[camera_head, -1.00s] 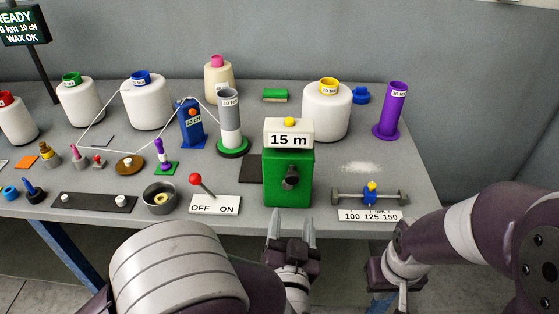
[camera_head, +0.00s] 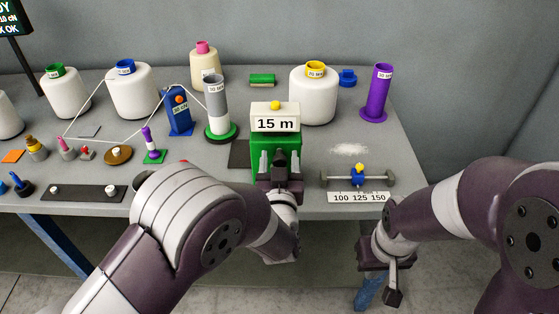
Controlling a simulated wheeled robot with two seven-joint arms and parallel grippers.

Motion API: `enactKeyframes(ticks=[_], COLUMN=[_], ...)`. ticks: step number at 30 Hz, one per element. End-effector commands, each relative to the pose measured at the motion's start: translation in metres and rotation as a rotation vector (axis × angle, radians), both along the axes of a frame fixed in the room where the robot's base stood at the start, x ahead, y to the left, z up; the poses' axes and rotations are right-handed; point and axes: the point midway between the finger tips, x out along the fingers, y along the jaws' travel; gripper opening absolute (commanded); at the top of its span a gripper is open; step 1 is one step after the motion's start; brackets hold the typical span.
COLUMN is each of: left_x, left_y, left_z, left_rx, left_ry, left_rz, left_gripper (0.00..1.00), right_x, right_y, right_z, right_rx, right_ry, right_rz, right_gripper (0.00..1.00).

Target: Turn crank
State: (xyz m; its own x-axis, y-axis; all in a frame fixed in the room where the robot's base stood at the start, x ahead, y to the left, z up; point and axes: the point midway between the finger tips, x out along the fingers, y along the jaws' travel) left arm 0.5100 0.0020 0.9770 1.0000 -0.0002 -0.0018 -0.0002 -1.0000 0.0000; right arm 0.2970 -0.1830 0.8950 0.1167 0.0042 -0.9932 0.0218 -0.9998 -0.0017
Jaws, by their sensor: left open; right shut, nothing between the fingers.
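The green box (camera_head: 257,146) with the "15 m" sign (camera_head: 276,123) and a yellow button on top stands near the table's front edge. Its dark crank (camera_head: 280,157) is on the front face and is mostly hidden by my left gripper. My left gripper (camera_head: 280,162) is open, its fingers pointing at the box with one on each side of the crank. Contact cannot be told. My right gripper (camera_head: 391,294) is shut and empty, hanging low in front of the table at the right, away from the box.
A slider bar (camera_head: 382,178) with a blue block and a "100 125 150" label (camera_head: 359,197) is just right of the box. White bobbins (camera_head: 313,98) and a purple tube (camera_head: 378,92) stand behind. My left arm hides the front switch.

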Motion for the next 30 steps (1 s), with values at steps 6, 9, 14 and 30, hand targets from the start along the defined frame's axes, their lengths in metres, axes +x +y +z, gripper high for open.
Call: enactKeyframes(ticks=[6, 9, 14, 30], left_x=[0.0, 0.0, 0.0, -0.001], left_y=[0.0, 0.0, 0.0, -0.015], left_z=[0.0, 0.0, 0.0, -0.002], left_rx=[0.0, 0.0, 0.0, 0.25], left_ry=[0.0, -0.001, -0.001, 0.0], left_rz=[0.0, 0.0, 0.0, -0.001], left_gripper=[0.43, 0.1, 0.0, 0.0], right_x=[0.0, 0.0, 0.0, 0.0], right_y=[0.0, 0.0, 0.0, 0.0], right_z=[0.0, 0.0, 0.0, 0.015], right_rx=[0.0, 0.0, 0.0, 0.0], right_ry=[0.0, 0.0, 0.0, 0.0], right_rz=[0.0, 0.0, 0.0, 0.0], right_gripper=[0.0, 0.0, 0.0, 0.0])
